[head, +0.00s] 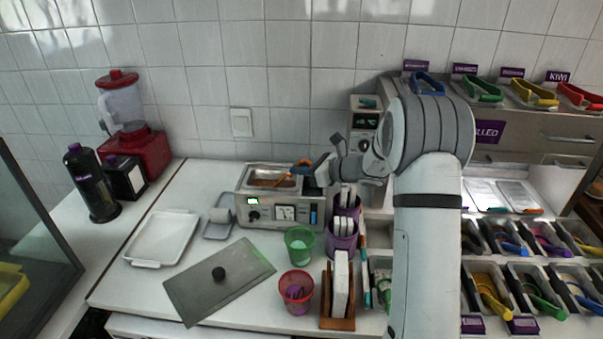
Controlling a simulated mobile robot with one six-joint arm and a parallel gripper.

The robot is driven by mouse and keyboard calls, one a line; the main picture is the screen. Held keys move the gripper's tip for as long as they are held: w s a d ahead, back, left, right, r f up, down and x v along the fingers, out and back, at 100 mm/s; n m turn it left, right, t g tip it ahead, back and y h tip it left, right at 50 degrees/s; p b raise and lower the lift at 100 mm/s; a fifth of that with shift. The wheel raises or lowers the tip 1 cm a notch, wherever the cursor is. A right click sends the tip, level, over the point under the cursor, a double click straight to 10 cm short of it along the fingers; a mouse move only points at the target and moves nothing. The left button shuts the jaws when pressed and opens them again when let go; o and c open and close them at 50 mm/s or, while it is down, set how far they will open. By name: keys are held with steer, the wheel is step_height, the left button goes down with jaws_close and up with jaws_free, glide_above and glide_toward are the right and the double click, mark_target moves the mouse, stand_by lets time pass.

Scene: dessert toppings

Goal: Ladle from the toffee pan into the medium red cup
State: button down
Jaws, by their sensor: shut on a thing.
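The toffee pan (262,176) is an open steel pan with brown contents, set in the top of a metal warmer (268,212) in the middle of the counter. My gripper (313,168) is at the pan's right side. It is shut on the ladle (300,163), whose orange part shows by the fingers. The ladle's bowl end is over or in the pan; I cannot tell how deep. A red cup (284,293) stands upright near the counter's front, with something purple inside. It is the only red cup I make out. My arm hides the area right of the warmer.
A wooden holder (337,318) with white items is right of the red cup. A grey lid (205,290) and white tray (153,245) lie left. Topping bins with tongs are right.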

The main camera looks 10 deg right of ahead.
mark_target(309, 160)
steer(key=shift+s+d+f+b, duration=0.1)
steer(key=shift+d+f+b, duration=0.05)
steer(key=shift+f+b, duration=0.4)
steer(key=b, duration=0.2)
steer(key=d+f+t+y+b, duration=0.1)
steer(key=b, duration=0.1)
steer(key=shift+s+f+y+b, duration=0.1)
steer(key=shift+s+y+b, duration=0.2)
steer(key=shift+b, duration=0.1)
stand_by(0.8)
steer(key=shift+t+y, duration=0.4)
steer(key=shift+y, duration=0.1)
steer(key=shift+s+d+r+p, duration=0.1)
steer(key=shift+d+r+p, duration=0.05)
steer(key=shift+r, duration=0.85)
steer(key=shift+s+d+r+p, duration=0.1)
steer(key=shift+d+r+p, duration=0.1)
steer(key=shift+r, duration=0.75)
steer(key=shift+s+d+r+p, duration=0.1)
steer(key=shift+d+r, duration=0.05)
steer(key=shift+r, duration=0.85)
steer(key=shift+r+p, duration=1.15)
steer(key=shift+r, duration=0.8)
steer(key=shift+s, duration=0.1)
